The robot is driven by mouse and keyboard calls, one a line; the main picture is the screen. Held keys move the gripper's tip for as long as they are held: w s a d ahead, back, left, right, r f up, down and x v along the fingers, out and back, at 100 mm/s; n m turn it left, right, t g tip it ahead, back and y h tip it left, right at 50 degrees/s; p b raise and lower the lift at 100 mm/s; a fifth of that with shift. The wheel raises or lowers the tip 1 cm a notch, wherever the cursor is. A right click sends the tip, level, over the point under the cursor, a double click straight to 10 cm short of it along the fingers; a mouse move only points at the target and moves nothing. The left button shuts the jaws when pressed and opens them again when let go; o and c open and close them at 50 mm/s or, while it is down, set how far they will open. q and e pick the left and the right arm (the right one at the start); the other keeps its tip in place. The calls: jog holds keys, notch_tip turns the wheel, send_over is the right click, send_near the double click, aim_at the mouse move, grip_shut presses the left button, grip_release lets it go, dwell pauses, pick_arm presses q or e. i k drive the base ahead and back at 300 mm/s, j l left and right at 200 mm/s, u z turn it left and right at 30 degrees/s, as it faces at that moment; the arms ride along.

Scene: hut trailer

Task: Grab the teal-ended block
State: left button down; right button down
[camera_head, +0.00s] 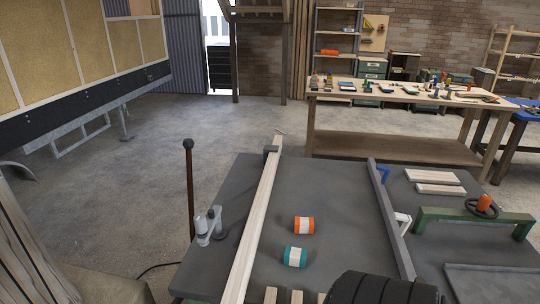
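The teal-ended block (295,257) is a small, rounded piece with a pale middle band and teal ends. It lies on the dark grey worktop (340,215) in front of me, near the lower middle of the view. Nothing covers it and nothing touches it. A similar block with orange ends (304,225) lies just beyond it, slightly to the right, with a gap between them. Neither of my grippers shows in the head view.
A long pale beam (253,225) runs along the left of the blocks, and a grey rail (390,220) along the right. A black ribbed object (385,289) is at the bottom edge. Grey-white bottle-like items (203,228) stand left. A green frame (475,217) is right.

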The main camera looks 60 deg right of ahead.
aim_at(295, 256)
jog(key=k+z, duration=0.3)
jog(key=k+l+z, duration=0.15)
jog(key=k+z, duration=0.2)
jog(key=i+l+z, duration=0.15)
jog(key=z, duration=0.2)
jog(key=i+z, duration=0.55)
jog(key=z, duration=0.2)
